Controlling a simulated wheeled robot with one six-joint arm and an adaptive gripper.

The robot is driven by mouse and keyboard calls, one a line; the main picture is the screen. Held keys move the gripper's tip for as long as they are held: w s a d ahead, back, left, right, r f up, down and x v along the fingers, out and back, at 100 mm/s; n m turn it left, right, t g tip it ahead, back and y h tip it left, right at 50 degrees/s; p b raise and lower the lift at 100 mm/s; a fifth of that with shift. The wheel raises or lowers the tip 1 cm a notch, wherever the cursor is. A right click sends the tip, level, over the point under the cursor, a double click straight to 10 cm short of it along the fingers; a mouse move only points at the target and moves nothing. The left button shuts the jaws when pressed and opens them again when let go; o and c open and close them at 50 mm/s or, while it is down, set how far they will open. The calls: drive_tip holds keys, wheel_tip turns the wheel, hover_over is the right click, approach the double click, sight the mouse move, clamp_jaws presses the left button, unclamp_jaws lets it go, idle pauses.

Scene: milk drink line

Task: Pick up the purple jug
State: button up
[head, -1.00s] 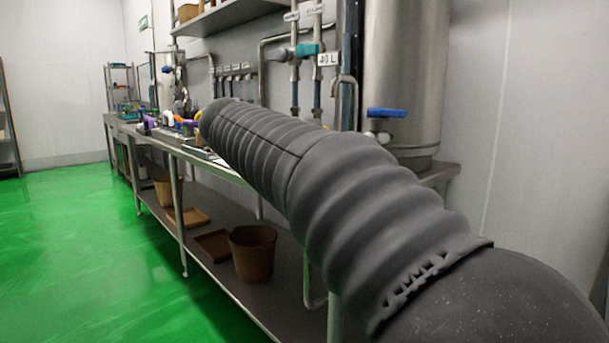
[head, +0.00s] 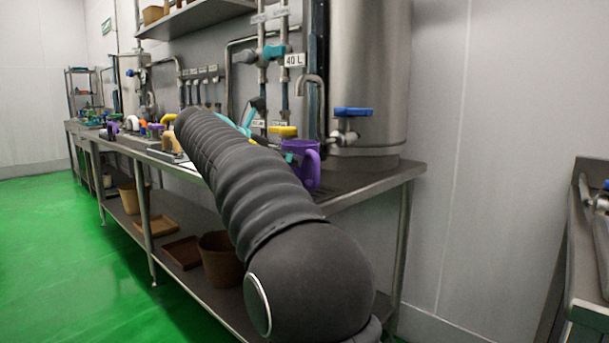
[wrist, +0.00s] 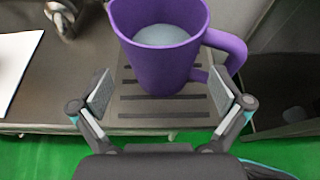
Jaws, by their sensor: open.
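The purple jug (wrist: 165,55) stands upright on a slotted grey drain plate at the counter's front edge in the wrist view. Its handle is on the right, and a pale grey-white surface shows inside it. My gripper (wrist: 168,92) is open, with one pad on each side of the jug's near lower part and gaps between.
The steel tank (head: 368,80) with a blue-handled tap (head: 352,112) stands at the back of the counter. A white sheet (wrist: 18,68) lies left of the jug. Yellow and teal items (head: 283,131) stand nearby. Brown bins and trays (head: 158,227) sit on the lower shelf.

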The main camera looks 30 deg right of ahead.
sight(305, 169)
drive_tip(key=shift+b+x, duration=0.55)
drive_tip(key=shift+x, duration=2.35)
drive_tip(key=shift+s+r, duration=0.1)
drive_tip(key=shift+r, duration=0.1)
drive_tip(key=c, duration=1.4)
